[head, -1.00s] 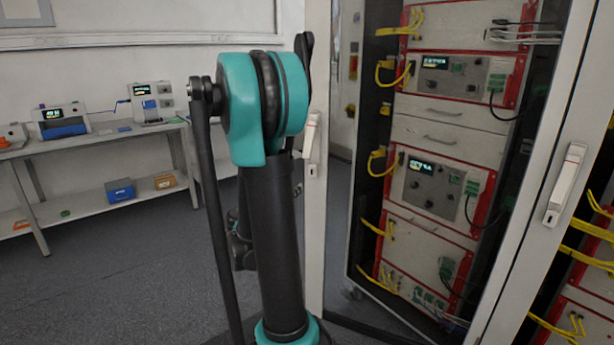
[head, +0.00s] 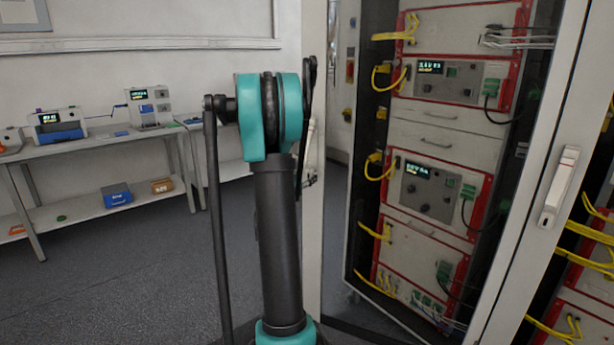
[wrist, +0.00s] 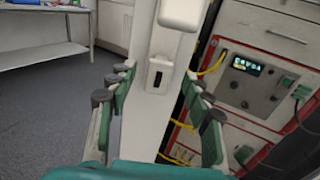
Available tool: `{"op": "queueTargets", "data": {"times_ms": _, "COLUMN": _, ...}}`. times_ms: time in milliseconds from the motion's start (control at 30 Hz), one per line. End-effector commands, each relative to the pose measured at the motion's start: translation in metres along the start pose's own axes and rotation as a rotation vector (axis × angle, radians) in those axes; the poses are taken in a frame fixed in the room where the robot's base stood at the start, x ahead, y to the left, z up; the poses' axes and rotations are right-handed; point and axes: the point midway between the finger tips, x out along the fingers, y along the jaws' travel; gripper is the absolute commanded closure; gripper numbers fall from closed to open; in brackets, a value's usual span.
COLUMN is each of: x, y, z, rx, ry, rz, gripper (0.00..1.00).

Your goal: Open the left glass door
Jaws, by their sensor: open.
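The left glass door's white frame (head: 313,235) stands swung out, left of the open cabinet front in the head view. Its handle is largely hidden there behind my arm. In the wrist view the white handle (wrist: 182,12) is at the top edge, with a lock plate (wrist: 160,74) below it on the frame. My gripper (wrist: 160,103) is open and empty. The gripper is mostly hidden in the head view.
The cabinet holds red-edged instrument units (head: 437,190) with yellow cables. Another white door frame with a handle (head: 559,187) stands at the right. A bench (head: 95,148) with devices is along the left wall. The grey floor (head: 150,270) between bench and arm is clear.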

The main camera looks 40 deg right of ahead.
Motion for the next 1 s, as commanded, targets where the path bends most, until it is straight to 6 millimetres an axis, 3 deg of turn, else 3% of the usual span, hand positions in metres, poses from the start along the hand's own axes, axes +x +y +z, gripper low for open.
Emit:
{"op": "queueTargets", "data": {"times_ms": 200, "x": 0.018, "y": 0.000, "z": 0.000, "rx": 0.000, "ry": 0.000, "rz": 0.000, "gripper": 0.50}}
{"op": "queueTargets", "data": {"times_ms": 533, "x": 0.020, "y": 0.000, "z": 0.000, "rx": 0.000, "ry": 0.000, "rz": 0.000, "gripper": 0.51}}
{"op": "queueTargets", "data": {"times_ms": 900, "x": 0.020, "y": 0.000, "z": 0.000, "rx": 0.000, "ry": 0.000, "rz": 0.000, "gripper": 0.97}}
{"op": "queueTargets", "data": {"times_ms": 1000, "x": 0.020, "y": 0.000, "z": 0.000, "rx": 0.000, "ry": 0.000, "rz": 0.000, "gripper": 1.00}}
